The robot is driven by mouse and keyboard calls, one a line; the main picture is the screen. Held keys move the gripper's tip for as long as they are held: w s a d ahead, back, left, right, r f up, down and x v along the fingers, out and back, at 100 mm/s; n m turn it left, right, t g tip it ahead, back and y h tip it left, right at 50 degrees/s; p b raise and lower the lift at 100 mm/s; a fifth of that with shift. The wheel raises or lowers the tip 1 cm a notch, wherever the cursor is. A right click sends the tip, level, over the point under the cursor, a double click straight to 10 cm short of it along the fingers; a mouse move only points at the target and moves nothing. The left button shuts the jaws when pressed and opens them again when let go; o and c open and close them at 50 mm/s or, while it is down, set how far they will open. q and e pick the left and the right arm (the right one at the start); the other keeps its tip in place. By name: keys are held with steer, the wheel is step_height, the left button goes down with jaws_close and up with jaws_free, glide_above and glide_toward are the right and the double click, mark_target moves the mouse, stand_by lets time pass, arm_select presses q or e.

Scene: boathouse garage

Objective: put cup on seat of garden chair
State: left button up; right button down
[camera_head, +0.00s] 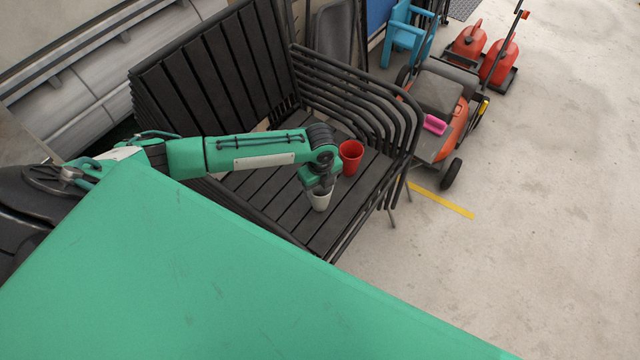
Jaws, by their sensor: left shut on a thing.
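The dark slatted garden chair (272,208) stands in the middle of the view, its back to the upper left; several chairs seem stacked together. My left gripper (321,189) points down over the right part of the seat. It is shut on a white cup (321,202), whose upper part it partly hides. The cup is at or just above the slats; I cannot tell if it touches them. A red cup (351,157) stands upright on the seat just behind and to the right of the gripper. My right gripper is not in view.
Stacked metal armrests (375,100) rise along the seat's far right side. An orange and black lawn mower (445,105) with a pink item (435,124) on it stands beyond. Red fuel cans (470,42) and a blue small chair (405,35) are farther back. Concrete floor at right is clear.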

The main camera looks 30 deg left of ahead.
arm_select(q)
steer(key=shift+f, duration=0.15)
steer(key=o, duration=1.3)
step_height(320, 180, up, 14)
steer(key=b, duration=0.2)
steer(key=shift+f, duration=0.15)
jaws_close()
